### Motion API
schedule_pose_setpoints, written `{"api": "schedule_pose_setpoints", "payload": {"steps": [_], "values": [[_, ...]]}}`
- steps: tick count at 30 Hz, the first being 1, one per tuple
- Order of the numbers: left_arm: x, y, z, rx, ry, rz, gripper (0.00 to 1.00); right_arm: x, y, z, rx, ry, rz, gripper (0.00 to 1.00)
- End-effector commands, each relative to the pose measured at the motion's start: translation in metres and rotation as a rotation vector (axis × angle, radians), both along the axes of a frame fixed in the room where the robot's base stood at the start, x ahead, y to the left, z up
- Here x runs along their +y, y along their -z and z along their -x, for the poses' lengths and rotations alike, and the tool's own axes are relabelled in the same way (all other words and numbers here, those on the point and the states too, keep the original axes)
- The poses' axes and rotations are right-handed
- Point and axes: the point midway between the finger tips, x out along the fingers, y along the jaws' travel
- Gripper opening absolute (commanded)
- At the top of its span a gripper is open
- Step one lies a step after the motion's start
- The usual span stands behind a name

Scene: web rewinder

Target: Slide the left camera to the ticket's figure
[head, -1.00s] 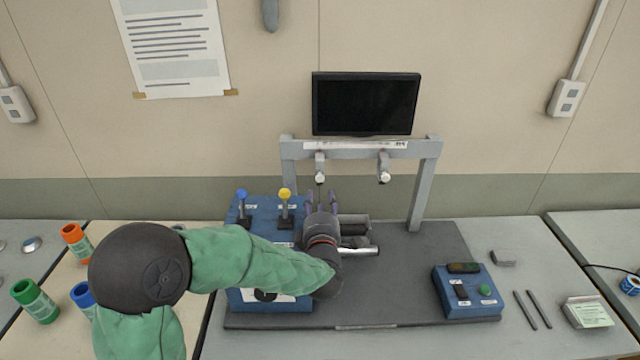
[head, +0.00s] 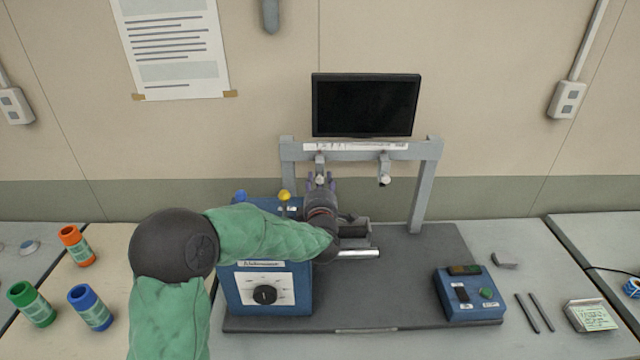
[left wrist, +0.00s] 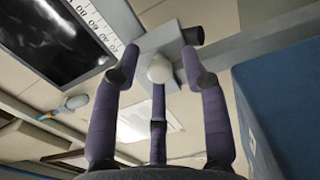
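The left camera (head: 320,160) hangs from the grey gantry rail under a white scale strip (head: 355,146). My left gripper (head: 320,182) is raised at it from below, hiding its lower part. In the left wrist view, the purple fingers of the gripper (left wrist: 160,62) stand open around the camera's pale round knob (left wrist: 160,69), with gaps at the sides. The scale's figures (left wrist: 95,20) show partly at the upper left. The right camera (head: 384,168) hangs further along the rail. The ticket (head: 591,315) lies at the far right, its writing too small to read. My right gripper is out of view.
A dark monitor (head: 366,105) stands above the rail. A blue box with a dial (head: 265,294) and levers is beside my left arm. A blue control box (head: 468,294) sits at the base plate's right. Coloured spools (head: 90,307) stand at the left.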

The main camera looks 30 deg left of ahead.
Motion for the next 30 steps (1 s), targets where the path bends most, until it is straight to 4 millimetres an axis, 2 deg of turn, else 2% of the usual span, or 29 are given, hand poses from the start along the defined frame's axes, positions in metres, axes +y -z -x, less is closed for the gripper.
{"api": "schedule_pose_setpoints", "payload": {"steps": [1,3,4,11,21,30], "values": [[0.000,0.000,0.000,0.000,0.000,0.000,0.26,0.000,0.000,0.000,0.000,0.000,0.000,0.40],[0.000,0.000,0.000,0.000,0.000,0.000,0.07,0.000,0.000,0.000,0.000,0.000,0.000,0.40],[0.000,0.000,0.000,0.000,0.000,0.000,0.00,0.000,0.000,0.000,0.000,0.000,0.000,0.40],[-0.003,0.001,-0.002,0.000,0.002,0.000,0.00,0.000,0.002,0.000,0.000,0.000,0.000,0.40],[-0.045,0.002,-0.027,0.000,0.004,0.000,0.00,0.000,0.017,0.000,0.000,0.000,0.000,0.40],[-0.047,0.001,-0.028,0.002,0.001,0.000,0.00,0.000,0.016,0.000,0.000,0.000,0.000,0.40]]}}
